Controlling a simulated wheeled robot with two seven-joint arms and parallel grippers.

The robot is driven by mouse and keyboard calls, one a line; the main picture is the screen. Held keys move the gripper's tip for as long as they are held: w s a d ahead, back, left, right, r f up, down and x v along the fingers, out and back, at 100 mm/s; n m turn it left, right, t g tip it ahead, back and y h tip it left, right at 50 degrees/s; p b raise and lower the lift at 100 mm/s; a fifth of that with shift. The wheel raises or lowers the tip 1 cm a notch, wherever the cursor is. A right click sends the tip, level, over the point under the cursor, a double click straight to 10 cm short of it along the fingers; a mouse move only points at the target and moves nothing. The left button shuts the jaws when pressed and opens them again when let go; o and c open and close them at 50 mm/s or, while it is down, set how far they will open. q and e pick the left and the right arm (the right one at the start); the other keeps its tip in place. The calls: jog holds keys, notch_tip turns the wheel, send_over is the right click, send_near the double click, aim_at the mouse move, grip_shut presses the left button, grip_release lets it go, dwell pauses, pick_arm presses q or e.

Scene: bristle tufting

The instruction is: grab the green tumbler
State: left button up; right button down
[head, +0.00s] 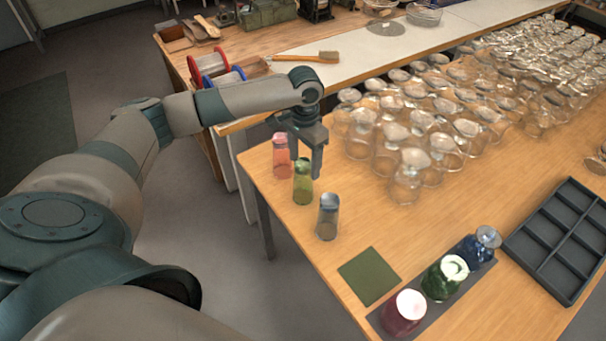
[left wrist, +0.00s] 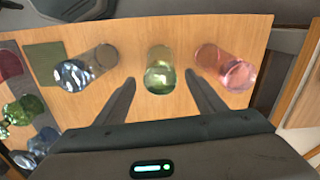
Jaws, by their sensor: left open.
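The green tumbler (head: 303,183) is a clear green glass standing on the wooden table between a pink tumbler (head: 281,156) and a blue-grey tumbler (head: 328,216). My left gripper (head: 307,164) points down just above and behind it in the head view, jaws apart and empty. In the left wrist view the green tumbler (left wrist: 159,72) lies ahead of and between the two open fingers (left wrist: 160,98). The pink tumbler (left wrist: 226,66) is to the right there, the blue-grey one (left wrist: 86,68) to the left. My right gripper is not in view.
Many clear glasses (head: 430,150) crowd the table behind and right of my left gripper. A green square mat (head: 369,276), a dark strip with red, green and blue vessels, and a grey compartment tray (head: 548,245) lie nearer. A brush (head: 318,57) lies on the back bench.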

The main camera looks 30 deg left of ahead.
aim_at(303, 181)
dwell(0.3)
pick_arm(q)
jog(key=shift+s+f+p, duration=0.1)
jog(key=shift+f+p, duration=0.65)
jog(key=shift+f, duration=0.05)
notch_tip(303, 181, down, 3)
jog(key=shift+s+a+p, duration=0.1)
jog(key=shift+p, duration=0.45)
jog(key=shift+f, duration=0.35)
jog(key=shift+c, duration=0.5)
jog(key=c, duration=1.3)
jog(key=shift+o, duration=0.2)
jog(key=shift+r, duration=0.1)
